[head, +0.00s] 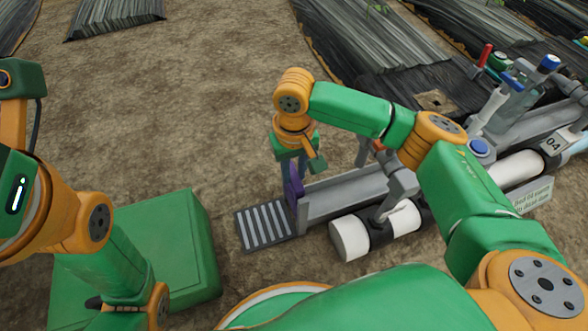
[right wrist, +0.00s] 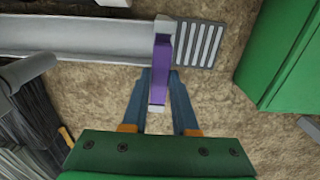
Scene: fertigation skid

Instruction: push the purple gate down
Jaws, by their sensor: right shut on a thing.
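The purple gate (head: 295,184) stands at the near end of the grey trough (head: 345,194), beside the slatted grate. It also shows in the right wrist view (right wrist: 160,68) as an upright purple plate with pale end pieces. My right gripper (head: 293,163) is over the gate, pointing down. In the right wrist view its two blue-grey fingers (right wrist: 160,82) lie on either side of the gate and are shut on it. The finger contact itself is partly hidden in the head view. My left gripper is not in view; only links of that arm show at the left.
The slatted grate (head: 265,226) lies on the soil by the trough's end. A white pipe (head: 375,231) runs along the trough's near side. Blue- and red-handled valves (head: 513,80) stand at the right. A green box (head: 180,235) is at the lower left. Open soil lies beyond.

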